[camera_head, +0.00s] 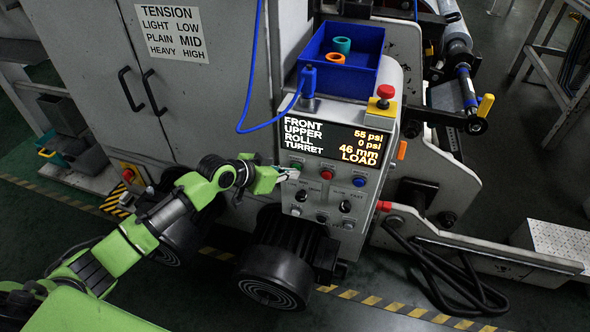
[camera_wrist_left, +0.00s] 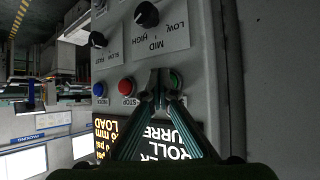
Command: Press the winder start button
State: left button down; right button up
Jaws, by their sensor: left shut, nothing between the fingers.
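The winder's control panel (camera_head: 318,205) has a row of buttons below its lit display (camera_head: 331,141). A green button (camera_wrist_left: 176,80) shows in the left wrist view, partly hidden behind my fingertips; its label is covered. Beside it are a red button (camera_wrist_left: 126,86) marked STOP and a blue button (camera_wrist_left: 101,90). My left gripper (camera_head: 289,174) is shut and empty, its tips at the left end of the button row. In the left wrist view my fingertips (camera_wrist_left: 158,82) overlap the green button's edge. I cannot tell whether they touch it. My right gripper is not in view.
Black selector knobs (camera_wrist_left: 147,14) sit near the buttons. A blue bin (camera_head: 341,66) with two rings and a red emergency knob (camera_head: 386,92) stand above the display. A blue cable (camera_head: 247,90) hangs at the panel's left. A black motor (camera_head: 278,255) lies below.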

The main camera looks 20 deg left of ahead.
pick_arm(q)
jog(key=shift+s, duration=0.1)
jog(key=shift+s+p, duration=0.8)
jog(key=shift+s, duration=0.05)
jog(key=s+p, duration=0.3)
jog(key=s, duration=0.2)
jog(key=shift+p, duration=0.4)
